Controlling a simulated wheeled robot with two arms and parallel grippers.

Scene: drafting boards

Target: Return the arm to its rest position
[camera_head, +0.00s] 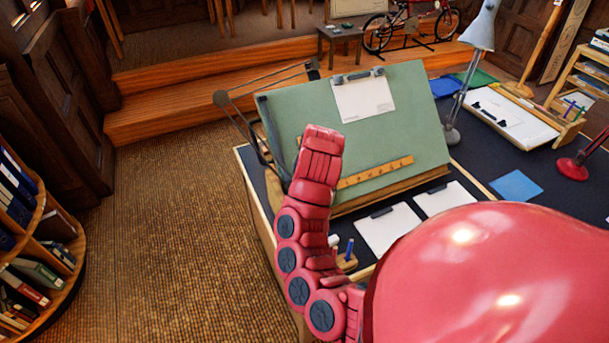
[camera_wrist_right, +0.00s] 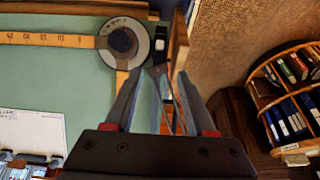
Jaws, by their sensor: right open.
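My right gripper (camera_wrist_right: 164,80) shows in the right wrist view with its two dark fingers spread apart. No object is clearly held between them. The fingers point toward the edge of the green drafting board (camera_wrist_right: 85,85), beside a round white dial with a dark knob (camera_wrist_right: 124,41); I cannot tell the exact gap. In the head view, red jointed links of my own arm rise in front of the green board (camera_head: 408,130), and the gripper itself is not visible there. My left gripper is in neither view.
The board stands tilted on a dark desk, with a sheet (camera_head: 363,98) and a yellow ruler (camera_head: 376,172) on it. Clipboards (camera_head: 389,229) lie in front. A grey lamp (camera_head: 481,25) stands right. A bookshelf (camera_head: 40,255) is far left; the carpet (camera_head: 185,210) between is clear.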

